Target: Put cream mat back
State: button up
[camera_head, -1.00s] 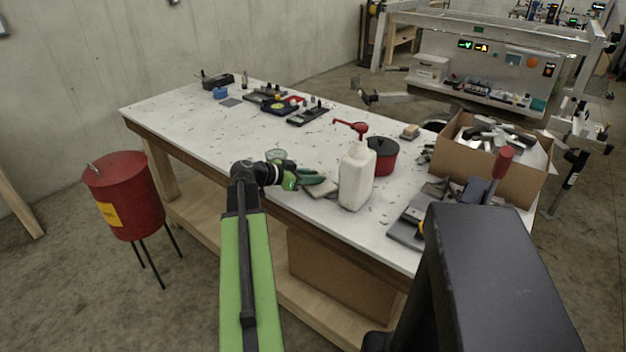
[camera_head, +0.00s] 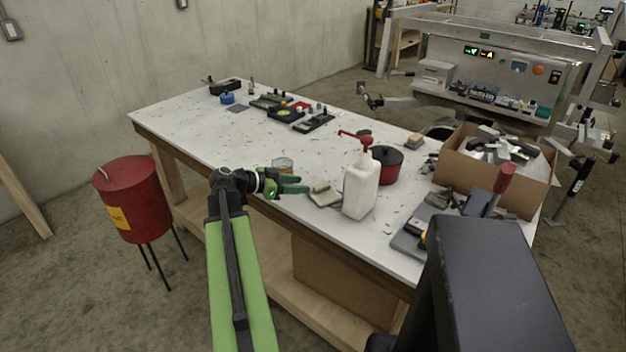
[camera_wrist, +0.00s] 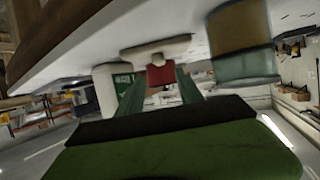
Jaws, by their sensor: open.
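The cream mat (camera_head: 326,198) is a small, flat, pale piece on the white workbench, close to its front edge and just left of the white pump bottle (camera_head: 361,190). My gripper (camera_head: 300,185) is open and empty, low over the bench. Its green fingers point right towards the mat, with their tips a little short of it. In the wrist view, whose picture is turned over, a pale flat edge that looks like the mat (camera_wrist: 156,49) lies ahead of my open fingers (camera_wrist: 160,85).
A glass jar (camera_head: 283,166) stands close behind my gripper and shows large in the wrist view (camera_wrist: 243,45). A red pot (camera_head: 387,166) is behind the bottle. A cardboard box (camera_head: 495,190) stands at right. The bench's left middle is clear.

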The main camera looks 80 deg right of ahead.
jog(key=v, duration=0.4)
jog(key=shift+p, duration=0.4)
jog(key=shift+f, duration=0.1)
